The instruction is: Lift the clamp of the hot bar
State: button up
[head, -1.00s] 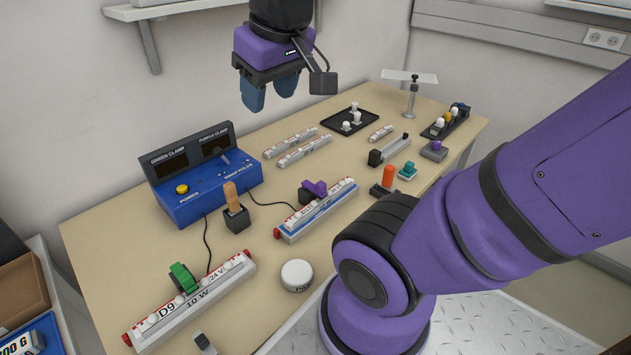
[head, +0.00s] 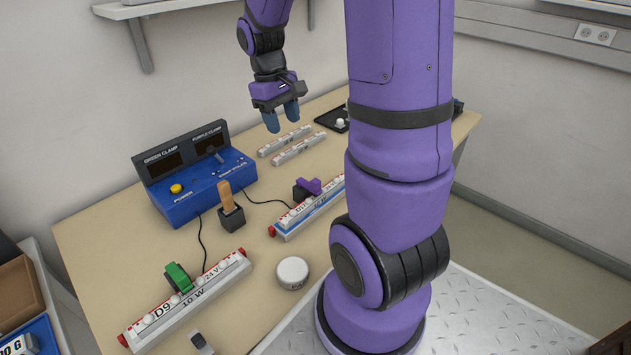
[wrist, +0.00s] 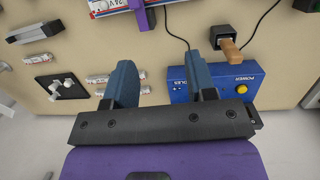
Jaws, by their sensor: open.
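A green clamp (head: 178,278) sits on the white bar marked D9, 24 V and 10 W (head: 190,300) at the front left of the table. A purple clamp (head: 308,188) sits on a second white bar with a blue stripe (head: 312,217) further back. A blue box (head: 193,180) has two dark displays labelled green clamp and purple clamp, and a yellow power button; no reading shows. My gripper (head: 281,116) is open and empty, high over the back of the table, apart from both clamps. In the wrist view my gripper's blue fingers (wrist: 160,68) are spread with nothing between them.
A black holder with a wooden handle (head: 230,207) stands between the box and bars. A round white object (head: 292,272) lies near the front edge. Two white bars (head: 298,150) lie behind. My arm hides the table's right side. Cables run from the box towards both bars.

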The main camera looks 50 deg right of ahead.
aim_at(315, 180)
jog(key=d+f+g+y, duration=0.1)
jog(key=d+f+g, duration=0.1)
jog(key=d+f, duration=0.65)
jog(key=shift+g, duration=0.3)
jog(key=x, duration=0.4)
jog(key=a+x, duration=0.1)
jog(key=x, duration=0.7)
jog(key=shift+w+a+f, duration=0.3)
jog(key=shift+a+f, duration=0.05)
jog(key=shift+f, duration=0.05)
grip_shut()
